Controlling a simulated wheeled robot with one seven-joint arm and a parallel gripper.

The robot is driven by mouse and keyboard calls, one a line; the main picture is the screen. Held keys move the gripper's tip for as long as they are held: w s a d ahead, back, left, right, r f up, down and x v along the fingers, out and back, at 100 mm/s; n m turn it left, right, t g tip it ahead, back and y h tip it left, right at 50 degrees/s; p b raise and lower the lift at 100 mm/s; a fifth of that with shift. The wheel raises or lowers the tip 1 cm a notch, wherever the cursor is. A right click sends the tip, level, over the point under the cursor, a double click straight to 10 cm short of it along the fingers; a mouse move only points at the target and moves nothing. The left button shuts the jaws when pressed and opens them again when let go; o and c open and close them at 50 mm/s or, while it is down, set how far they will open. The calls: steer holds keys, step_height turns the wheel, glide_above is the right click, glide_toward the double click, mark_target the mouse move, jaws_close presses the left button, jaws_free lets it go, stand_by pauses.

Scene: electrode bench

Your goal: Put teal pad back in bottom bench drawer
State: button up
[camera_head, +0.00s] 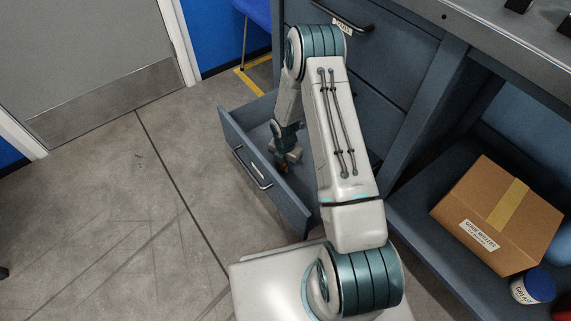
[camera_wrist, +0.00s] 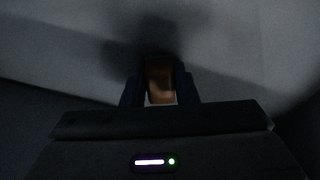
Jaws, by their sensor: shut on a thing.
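The bottom bench drawer (camera_head: 262,165) is pulled open at the bench's left side. My gripper (camera_head: 286,163) reaches down into it from above. In the wrist view my gripper (camera_wrist: 160,88) is shut on a small brownish-orange thing (camera_wrist: 160,75), with a paler lower edge. The view is very dark, and I cannot tell whether this thing is the teal pad. No teal pad shows clearly in either view. Pale grey surface lies close beyond the fingertips, with a shadow on it. My arm hides part of the drawer's inside.
The drawer's handle (camera_head: 252,168) faces the open floor (camera_head: 120,215) at left. Closed drawers (camera_head: 375,105) are above. On the lower shelf at right are a cardboard box (camera_head: 497,216) and a blue-lidded jar (camera_head: 533,286). A blue chair (camera_head: 254,12) stands behind.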

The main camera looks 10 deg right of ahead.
steer(key=shift+f, duration=0.15)
steer(key=o, duration=1)
steer(key=shift+r, duration=0.2)
